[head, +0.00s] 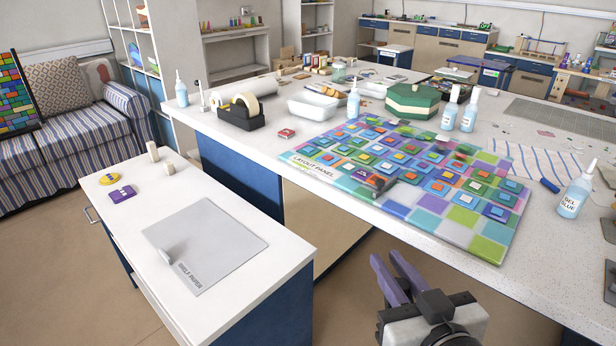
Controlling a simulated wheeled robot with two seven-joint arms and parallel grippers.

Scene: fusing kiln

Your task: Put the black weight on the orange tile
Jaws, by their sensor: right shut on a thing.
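My right gripper (386,258), with purple fingers, is low in the head view, in front of the big table's near edge. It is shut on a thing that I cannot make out. A dark, rounded piece (380,183), perhaps the black weight, lies on the near part of the colourful layout panel (345,191). It is apart from my gripper in the picture. My left gripper is out of view.
A green octagonal box (412,100), a tape dispenser (238,112), white trays (312,106) and bottles (467,110) stand around the panel. A glue bottle (574,192) is at right. The lower white table (130,225) holds grey shelf paper (215,235) and small blocks.

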